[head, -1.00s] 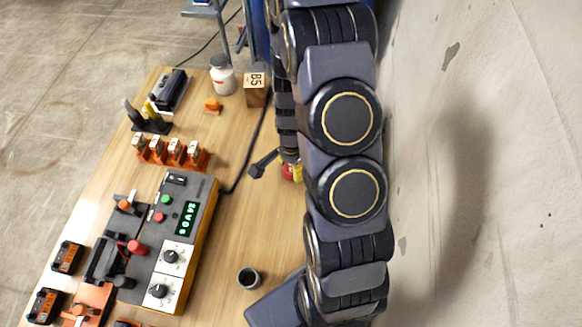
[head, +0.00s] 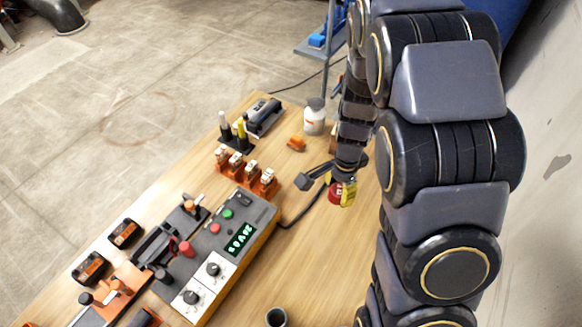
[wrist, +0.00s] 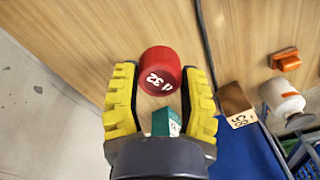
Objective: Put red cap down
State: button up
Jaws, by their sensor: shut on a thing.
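The red cap (head: 336,193) is at the end of my gripper (head: 346,190) over the right part of the wooden table. In the wrist view the red cap (wrist: 160,71) shows its round face with the marking "d 32". It sits at the tips of the yellow fingers of my gripper (wrist: 160,78), which are shut on it. I cannot tell whether the cap touches the table or hangs just above it.
A control box (head: 228,238) with a green display stands left of the gripper. A white bottle (head: 314,118) and an orange part (head: 296,144) stand behind. A dark cup (head: 276,317) is at the front. In the wrist view are a wooden block (wrist: 237,103) and a teal object (wrist: 165,122).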

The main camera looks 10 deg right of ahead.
jog(key=w+a+r+n, duration=0.2)
jog(key=w+a+n, duration=0.2)
jog(key=w+a, duration=0.4)
send_over(281, 164)
jog(key=s, duration=0.1)
notch_tip(281, 164, down, 9)
jog(key=shift+s+r, duration=0.1)
jog(key=shift+r, duration=0.05)
jog(key=shift+w+f, duration=0.4)
jog(key=shift+w, duration=0.05)
jog(key=shift+w+f, duration=0.1)
jog(key=shift+f, duration=1.55)
jog(key=shift+f, duration=0.15)
jog(key=o, duration=0.8)
